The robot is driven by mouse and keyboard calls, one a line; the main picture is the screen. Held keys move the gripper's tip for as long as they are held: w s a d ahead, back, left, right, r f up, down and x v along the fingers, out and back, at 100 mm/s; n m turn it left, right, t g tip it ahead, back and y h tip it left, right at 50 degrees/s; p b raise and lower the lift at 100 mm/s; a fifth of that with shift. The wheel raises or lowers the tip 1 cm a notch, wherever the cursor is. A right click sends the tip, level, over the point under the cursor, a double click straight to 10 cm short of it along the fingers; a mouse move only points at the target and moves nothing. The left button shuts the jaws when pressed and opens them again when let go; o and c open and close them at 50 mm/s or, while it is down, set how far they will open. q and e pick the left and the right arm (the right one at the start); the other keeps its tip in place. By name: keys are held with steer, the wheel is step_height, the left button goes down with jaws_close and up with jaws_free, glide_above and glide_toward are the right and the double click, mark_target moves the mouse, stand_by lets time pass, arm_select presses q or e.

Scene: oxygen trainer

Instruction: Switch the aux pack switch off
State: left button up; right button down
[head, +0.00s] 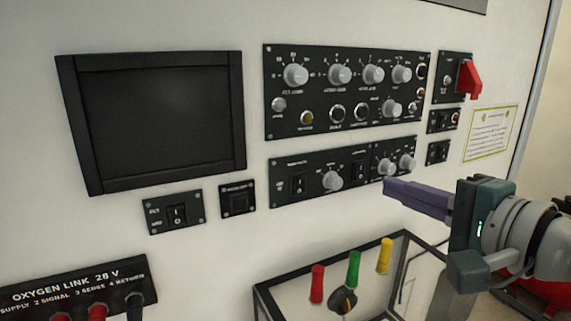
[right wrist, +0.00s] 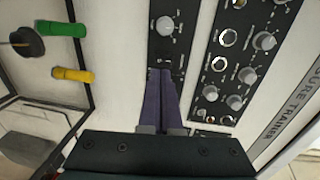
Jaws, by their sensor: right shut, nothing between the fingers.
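My right gripper (head: 388,184) comes in from the right with its two purple fingers together and nothing between them. Its tips are near the right half of the lower black panel (head: 315,186), in front of its lower edge in the head view. That panel has a rocker switch (head: 298,184) at left, a grey knob, another rocker switch (head: 360,170) and two more knobs. In the right wrist view the shut fingers (right wrist: 160,74) overlap the panel just below its knob (right wrist: 165,25). The labels are too small to read, so I cannot tell which switch is the aux pack switch. My left gripper is out of view.
A larger knob panel (head: 347,95) is above, with a red-handled switch (head: 468,80) to its right. A dark screen (head: 160,118) and two small switch panels (head: 174,212) are at left. A framed box with red, green and yellow handles (head: 353,268) stands below.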

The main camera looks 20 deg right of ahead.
mark_target(362, 176)
steer(key=shift+w+a+f+p, duration=0.15)
steer(key=shift+w+p, duration=0.15)
steer(key=shift+w, duration=0.9)
steer(key=shift+w+f+p, duration=0.15)
steer(key=shift+w+p, duration=0.15)
steer(key=shift+w, duration=0.85)
